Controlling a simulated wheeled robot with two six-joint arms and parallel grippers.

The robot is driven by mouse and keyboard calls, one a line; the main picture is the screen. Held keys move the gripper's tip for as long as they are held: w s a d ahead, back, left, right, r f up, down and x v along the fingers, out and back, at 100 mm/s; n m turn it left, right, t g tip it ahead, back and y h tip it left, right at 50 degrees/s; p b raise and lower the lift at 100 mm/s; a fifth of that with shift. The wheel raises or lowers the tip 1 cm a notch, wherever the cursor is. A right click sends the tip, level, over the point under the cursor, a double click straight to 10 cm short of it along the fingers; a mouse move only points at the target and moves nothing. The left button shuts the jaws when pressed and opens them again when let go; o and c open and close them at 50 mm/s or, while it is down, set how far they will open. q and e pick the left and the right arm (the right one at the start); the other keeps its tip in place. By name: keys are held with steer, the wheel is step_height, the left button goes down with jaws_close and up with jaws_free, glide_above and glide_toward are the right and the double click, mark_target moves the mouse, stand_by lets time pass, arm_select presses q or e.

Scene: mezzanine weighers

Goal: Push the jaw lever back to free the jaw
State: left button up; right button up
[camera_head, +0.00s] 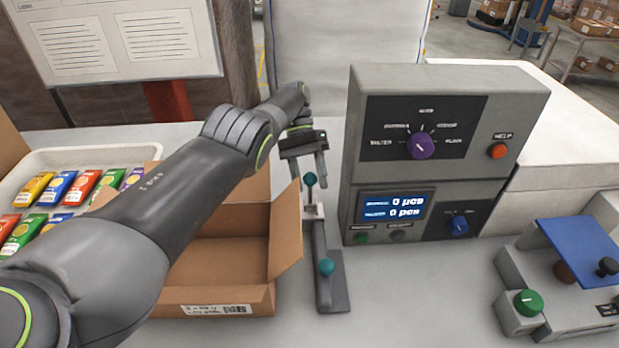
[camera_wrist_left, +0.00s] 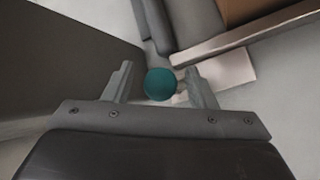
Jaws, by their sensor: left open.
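A narrow grey clamp-like device (camera_head: 333,290) stands on the bench between the open carton and the grey console. It has an upper teal knob (camera_head: 310,179) on a short stem and a lower teal knob (camera_head: 326,266) nearer me. I cannot tell which knob belongs to the jaw lever. My left gripper (camera_head: 307,178) is open at the upper knob, pointing down, with its fingers apart. In the left wrist view, a teal knob (camera_wrist_left: 160,84) shows between the open fingertips (camera_wrist_left: 158,72); contact cannot be told. My right gripper is not in view.
The open carton (camera_head: 230,298) stands close on the left of the device. The grey console (camera_head: 450,85) rises close on its right. A white tray (camera_head: 95,155) holds several coloured packets at the left. A small blue-topped unit (camera_head: 580,245) sits at the right.

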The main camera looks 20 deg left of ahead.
arm_select(q)
steer(key=shift+r, duration=0.1)
step_height(320, 180, up, 10)
steer(key=p, duration=1)
